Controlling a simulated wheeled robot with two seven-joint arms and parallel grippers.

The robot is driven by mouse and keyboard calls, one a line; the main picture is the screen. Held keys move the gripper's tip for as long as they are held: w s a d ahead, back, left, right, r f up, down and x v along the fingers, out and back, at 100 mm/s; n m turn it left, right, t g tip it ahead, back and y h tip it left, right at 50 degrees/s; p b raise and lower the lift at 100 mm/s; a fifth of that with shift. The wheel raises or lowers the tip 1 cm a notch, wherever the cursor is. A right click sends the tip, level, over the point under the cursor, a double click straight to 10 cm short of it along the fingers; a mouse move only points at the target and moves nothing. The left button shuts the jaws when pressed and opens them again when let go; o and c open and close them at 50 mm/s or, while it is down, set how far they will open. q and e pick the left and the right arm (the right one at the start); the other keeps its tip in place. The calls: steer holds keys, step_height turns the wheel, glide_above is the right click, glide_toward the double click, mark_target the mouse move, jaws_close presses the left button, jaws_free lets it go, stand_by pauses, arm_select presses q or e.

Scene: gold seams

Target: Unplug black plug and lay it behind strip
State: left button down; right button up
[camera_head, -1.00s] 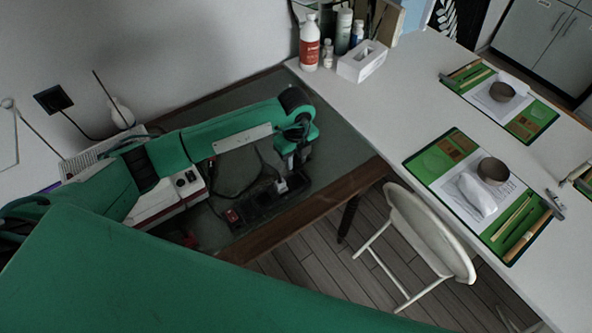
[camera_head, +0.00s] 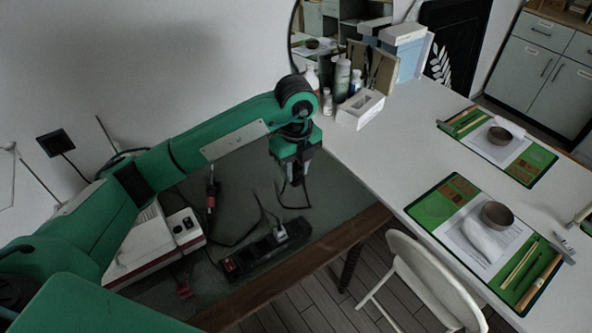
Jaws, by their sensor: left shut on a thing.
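The black power strip (camera_head: 250,257) lies on the grey-green mat near the table's front edge, with a red switch at its left end. A white plug (camera_head: 280,233) sits in the strip toward its right end. My left gripper (camera_head: 294,180) points down above and behind the strip, clear of it. It is shut on the black plug (camera_head: 296,182), which is small and dark between the fingers. A dark cord hangs from it and loops down toward the mat. My right gripper is not in view.
A white and red device (camera_head: 155,243) stands left of the strip. A soldering-type tool (camera_head: 211,193) with a red part is behind it. A tissue box (camera_head: 360,110) and bottles stand at the back. The mat (camera_head: 345,205) is free right of the gripper.

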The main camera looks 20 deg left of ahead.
mark_target(296, 167)
arm_select(q)
steer(key=shift+r+p, duration=0.8)
steer(key=shift+r, duration=0.75)
